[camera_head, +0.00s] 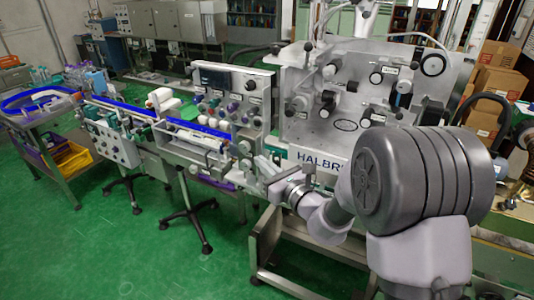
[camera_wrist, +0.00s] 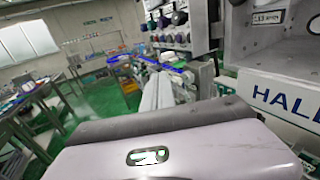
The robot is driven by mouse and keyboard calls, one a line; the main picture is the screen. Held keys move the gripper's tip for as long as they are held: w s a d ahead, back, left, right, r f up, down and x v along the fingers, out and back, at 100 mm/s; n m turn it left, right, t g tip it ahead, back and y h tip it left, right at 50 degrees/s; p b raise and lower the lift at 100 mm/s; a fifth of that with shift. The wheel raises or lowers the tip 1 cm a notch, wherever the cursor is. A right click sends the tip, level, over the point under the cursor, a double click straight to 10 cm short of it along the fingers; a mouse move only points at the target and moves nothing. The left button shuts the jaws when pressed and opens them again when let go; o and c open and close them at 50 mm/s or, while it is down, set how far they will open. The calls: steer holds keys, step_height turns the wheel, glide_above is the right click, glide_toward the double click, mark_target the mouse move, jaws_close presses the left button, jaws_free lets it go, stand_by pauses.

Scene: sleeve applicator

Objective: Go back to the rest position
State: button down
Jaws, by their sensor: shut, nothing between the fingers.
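My gripper (camera_head: 264,165) is in front of the lower left of the sleeve applicator (camera_head: 325,105), at the end of the conveyor. Its fingers look closed together with nothing between them. In the wrist view the gripper (camera_wrist: 157,92) points toward the conveyor (camera_wrist: 150,62) with its blue rails. The arm reaches in from the right and hides part of the machine's lower right front.
A control panel (camera_head: 232,110) with knobs and buttons stands behind the conveyor. A steel cart (camera_head: 60,170) with yellow bins is at the left. Cardboard boxes (camera_head: 497,85) are stacked at the right. Green floor (camera_head: 130,255) is clear at the front left.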

steer(key=s+a+r+n+g+y+b, duration=0.1)
steer(key=s+a+r+n+g+b, duration=0.1)
steer(key=s+n+g, duration=0.6)
steer(key=s+a+r+n+g+y+b, duration=0.15)
steer(key=s+n, duration=0.45)
steer(key=s, duration=0.7)
steer(key=s+d+f+n+h+b, duration=0.1)
steer(key=s+d+f+n+h, duration=0.1)
steer(key=d, duration=0.4)
steer(key=s+d+f+n+t+h+b, duration=0.1)
steer(key=s+d+f+n+h, duration=0.1)
steer(key=s+d+n+h, duration=0.2)
steer(key=s+d+f+n+h, duration=0.3)
steer(key=s+d+h, duration=0.3)
steer(key=s+d, duration=0.2)
steer(key=shift+d+n+b, duration=0.3)
steer(key=shift+d+b, duration=0.05)
steer(key=shift+b, duration=0.05)
